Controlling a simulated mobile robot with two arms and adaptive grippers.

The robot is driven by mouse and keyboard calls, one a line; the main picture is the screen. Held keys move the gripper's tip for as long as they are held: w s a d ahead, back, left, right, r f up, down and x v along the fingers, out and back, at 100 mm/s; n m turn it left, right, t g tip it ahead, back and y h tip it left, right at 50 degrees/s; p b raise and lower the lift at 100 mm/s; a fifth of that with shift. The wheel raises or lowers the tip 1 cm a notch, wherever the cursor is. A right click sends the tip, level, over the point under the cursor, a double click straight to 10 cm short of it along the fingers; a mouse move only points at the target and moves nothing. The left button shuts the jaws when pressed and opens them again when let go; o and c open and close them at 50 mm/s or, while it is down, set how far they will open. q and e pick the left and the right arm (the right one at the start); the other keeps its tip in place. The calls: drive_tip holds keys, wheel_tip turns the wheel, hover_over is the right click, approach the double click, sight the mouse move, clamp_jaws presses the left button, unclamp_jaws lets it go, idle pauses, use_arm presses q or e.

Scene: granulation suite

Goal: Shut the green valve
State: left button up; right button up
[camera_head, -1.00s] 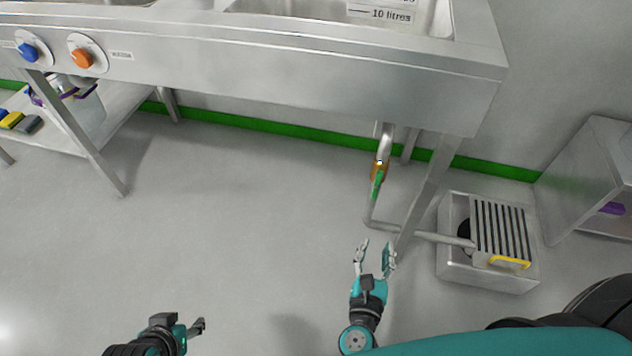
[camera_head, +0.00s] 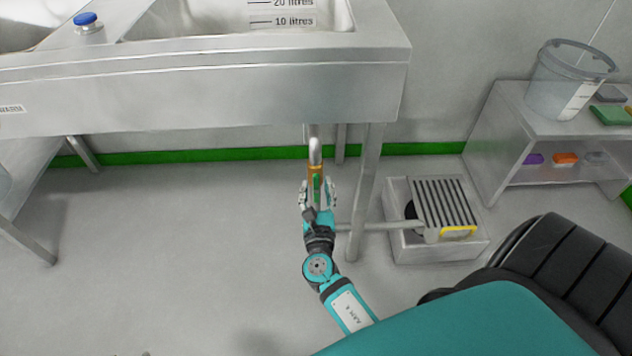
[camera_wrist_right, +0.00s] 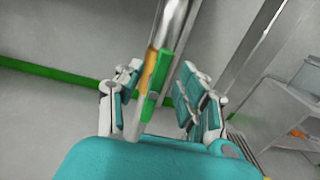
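The green valve handle (camera_head: 317,184) sits on a brass valve body (camera_head: 315,170) in the vertical drain pipe under the sink. The handle lies along the pipe. In the right wrist view the green handle (camera_wrist_right: 157,80) stands between the two spread fingers, in front of the brass body (camera_wrist_right: 150,68). My right gripper (camera_head: 318,194) is open around the handle and pipe; the fingers look apart from the handle. It also shows in the wrist view (camera_wrist_right: 155,98). My left gripper is out of the head view, apart from a possible tip at the bottom edge.
The steel sink (camera_head: 200,95) overhangs the valve, with a leg (camera_head: 366,190) just right of it. The pipe runs right to a floor drain box (camera_head: 440,250) with a grate. A shelf unit (camera_head: 490,150) with a bucket (camera_head: 565,85) stands further right. The floor at left is clear.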

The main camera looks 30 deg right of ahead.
drive_tip(key=shift+x, duration=1.3)
